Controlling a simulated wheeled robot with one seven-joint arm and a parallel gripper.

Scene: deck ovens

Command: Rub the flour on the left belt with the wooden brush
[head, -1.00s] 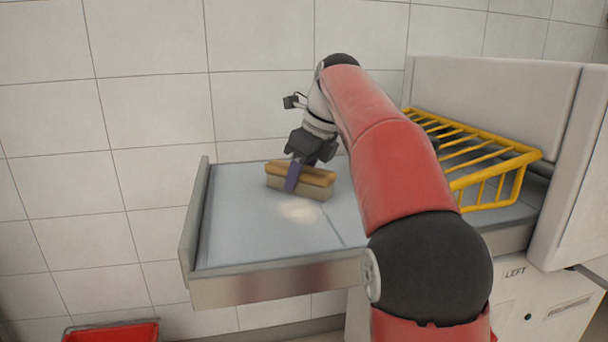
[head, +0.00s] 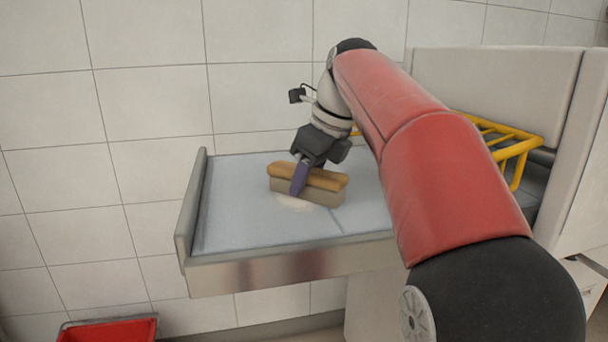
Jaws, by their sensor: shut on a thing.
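The wooden brush (head: 325,180) has a tan wooden back and a pale block of bristles below. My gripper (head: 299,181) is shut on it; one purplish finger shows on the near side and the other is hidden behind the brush. The brush is on or just above the left belt (head: 235,215), a grey-blue surface. The flour (head: 293,202) is a pale patch at the brush's near lower edge, and the brush hides part of it. I cannot tell whether the bristles press on the belt.
A metal rim (head: 192,210) closes the belt's left end. A yellow rack (head: 515,150) stands over the right part, partly behind my arm. A white oven housing (head: 505,95) is at the right. A red bin (head: 110,331) is on the floor at lower left. The belt left of the brush is clear.

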